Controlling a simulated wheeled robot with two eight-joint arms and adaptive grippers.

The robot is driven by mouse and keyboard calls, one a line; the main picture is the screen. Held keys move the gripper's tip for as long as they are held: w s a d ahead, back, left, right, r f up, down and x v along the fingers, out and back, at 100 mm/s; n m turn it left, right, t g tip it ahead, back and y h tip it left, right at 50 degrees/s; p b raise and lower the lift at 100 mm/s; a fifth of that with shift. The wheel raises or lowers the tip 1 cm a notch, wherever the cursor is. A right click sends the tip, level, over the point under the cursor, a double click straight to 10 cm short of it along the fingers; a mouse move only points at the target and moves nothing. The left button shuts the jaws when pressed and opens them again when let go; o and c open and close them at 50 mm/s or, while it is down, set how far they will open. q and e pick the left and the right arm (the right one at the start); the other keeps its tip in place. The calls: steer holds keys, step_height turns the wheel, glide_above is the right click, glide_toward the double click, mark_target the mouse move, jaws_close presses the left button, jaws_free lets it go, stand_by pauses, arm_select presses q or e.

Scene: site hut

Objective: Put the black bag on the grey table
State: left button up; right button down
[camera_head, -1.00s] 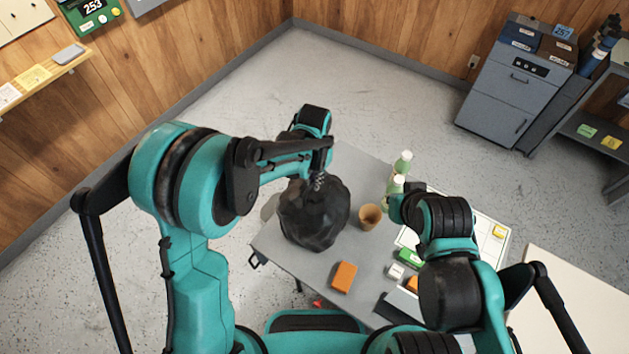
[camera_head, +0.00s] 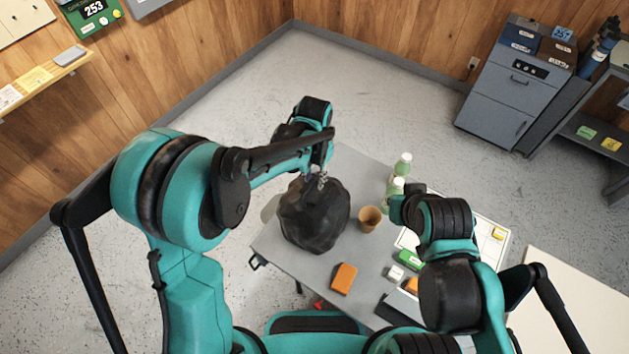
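The black bag (camera_head: 312,222) is a lumpy, tied sack. It stands upright on the left part of the grey table (camera_head: 297,268). My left gripper (camera_head: 317,181) is right above the bag's top. Its small grey fingers show a little apart at the neck and look open; the wrist hides part of them. My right gripper (camera_head: 395,206) is beyond the cup, near the green bottles, mostly hidden behind its own wrist, so its fingers cannot be made out.
A tan cup (camera_head: 369,219) stands just right of the bag. Green bottles (camera_head: 401,164) stand behind it. An orange block (camera_head: 344,278) lies at the front. A grey cabinet (camera_head: 510,90) stands at the back right.

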arm_select(q)
step_height(320, 180, up, 9)
steer(key=p, duration=0.1)
steer(key=s+a+r+n+t, duration=0.2)
steer(key=s+a+n+t, duration=0.1)
steer(key=s+a, duration=0.4)
steer(key=s+a+r+n+t, duration=0.3)
steer(key=s+a, duration=0.4)
steer(key=a, duration=0.3)
steer(key=shift+s+a+n+t, duration=0.35)
steer(key=shift+a+n+t, duration=0.05)
steer(key=shift+t, duration=0.2)
steer(key=shift+f, duration=0.1)
step_height(320, 180, down, 16)
steer(key=b, duration=1.6)
